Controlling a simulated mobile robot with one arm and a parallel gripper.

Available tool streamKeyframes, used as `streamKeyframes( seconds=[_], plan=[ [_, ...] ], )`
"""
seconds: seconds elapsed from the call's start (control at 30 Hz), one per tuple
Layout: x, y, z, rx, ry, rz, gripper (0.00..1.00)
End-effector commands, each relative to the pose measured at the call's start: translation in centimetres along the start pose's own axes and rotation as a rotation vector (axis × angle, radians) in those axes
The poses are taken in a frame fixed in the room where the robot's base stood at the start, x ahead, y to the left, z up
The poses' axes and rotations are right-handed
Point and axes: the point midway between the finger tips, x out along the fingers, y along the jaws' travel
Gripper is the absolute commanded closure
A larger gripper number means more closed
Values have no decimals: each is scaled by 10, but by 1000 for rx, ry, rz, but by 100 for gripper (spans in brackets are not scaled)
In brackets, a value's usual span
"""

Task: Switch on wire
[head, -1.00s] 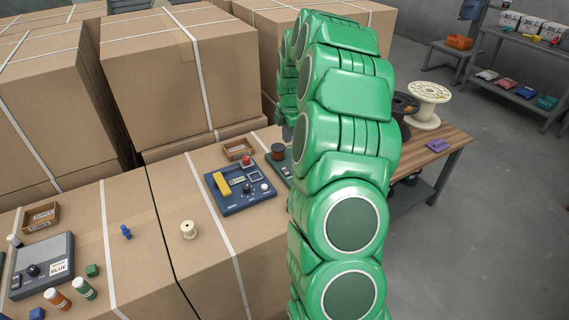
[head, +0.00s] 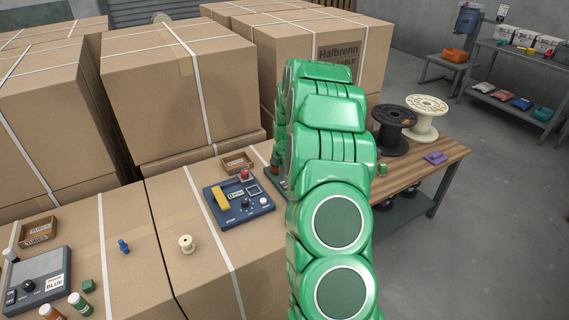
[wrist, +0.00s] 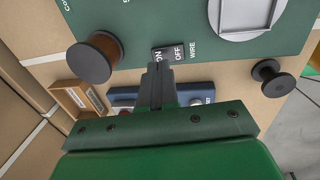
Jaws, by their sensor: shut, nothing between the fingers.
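In the wrist view, a dark green panel (wrist: 160,25) carries a small rocker switch (wrist: 178,53) marked ON and OFF, with WIRE printed beside it. My gripper (wrist: 157,70) is shut and empty. Its tips are at the switch's ON end and cover part of it. I cannot tell whether they touch it or which way the rocker is tipped. In the head view my green arm hides the gripper, the switch and most of the panel.
A copper-brown spool (wrist: 95,58) stands left of the switch, a small dark spool (wrist: 272,78) right. A white square frame (wrist: 245,15) is on the panel. A blue control box (head: 240,204) and wooden tray (head: 237,163) are close by.

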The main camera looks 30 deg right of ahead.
Motion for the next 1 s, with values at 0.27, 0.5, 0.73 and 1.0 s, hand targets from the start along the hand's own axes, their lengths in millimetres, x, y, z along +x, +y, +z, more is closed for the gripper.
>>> streamKeyframes(
  seconds=[0.27, 0.5, 0.73, 1.0],
  plan=[
    [25, 1, 0, 1, -1, 3, 100],
    [29, 1, 0, 1, 0, 3, 100],
    [28, 1, 0, 0, 0, 2, 100],
    [33, 2, 1, 0, 1, -42, 100]
  ],
)
